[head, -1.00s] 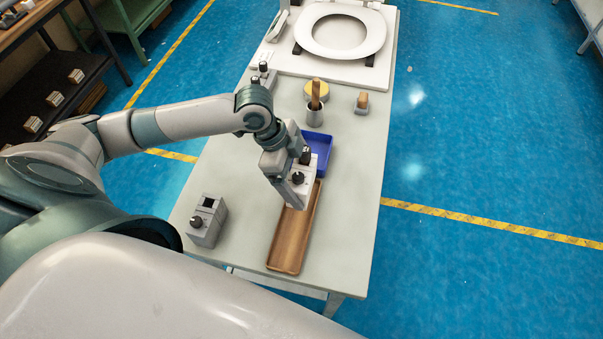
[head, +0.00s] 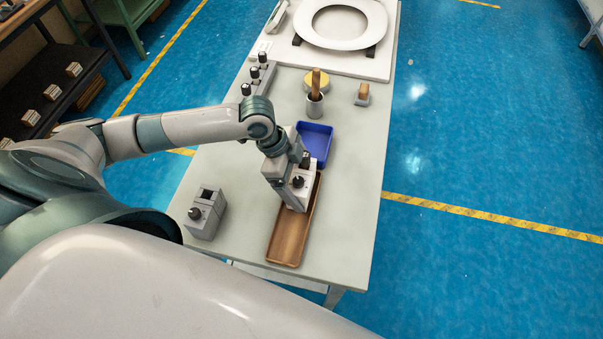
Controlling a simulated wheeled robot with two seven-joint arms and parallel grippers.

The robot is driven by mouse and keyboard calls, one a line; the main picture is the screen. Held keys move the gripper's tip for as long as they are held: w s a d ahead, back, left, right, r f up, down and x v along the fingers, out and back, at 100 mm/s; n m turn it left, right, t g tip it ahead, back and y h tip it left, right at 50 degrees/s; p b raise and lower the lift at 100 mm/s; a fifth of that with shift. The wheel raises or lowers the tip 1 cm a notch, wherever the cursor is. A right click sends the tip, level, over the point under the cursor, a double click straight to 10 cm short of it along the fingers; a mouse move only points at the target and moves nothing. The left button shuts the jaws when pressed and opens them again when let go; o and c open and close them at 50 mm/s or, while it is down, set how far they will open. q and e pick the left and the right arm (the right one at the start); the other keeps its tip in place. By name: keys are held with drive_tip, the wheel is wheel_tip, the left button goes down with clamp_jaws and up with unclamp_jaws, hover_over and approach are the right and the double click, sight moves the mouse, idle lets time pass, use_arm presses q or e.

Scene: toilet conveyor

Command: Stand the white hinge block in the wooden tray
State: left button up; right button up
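The wooden tray (head: 286,246) lies lengthwise on the near part of the grey table. My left gripper (head: 290,187) is over the tray's far half and points down. It appears shut on the white hinge block (head: 305,192), a white block with a black knob on its face. The block looks upright, at or just above the tray floor. I cannot tell whether it touches. The gripper hides its left side. My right gripper is not in view.
A blue bin (head: 316,143) stands just beyond the tray. A grey block with a black knob (head: 205,215) is left of the tray. A cup with a wooden handle (head: 315,103), a row of knobs (head: 256,76) and a toilet seat (head: 342,42) are farther back.

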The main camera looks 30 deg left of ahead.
use_arm(q)
drive_tip(key=shift+f, duration=0.2)
idle(0.6)
drive_tip(key=o, duration=1.1)
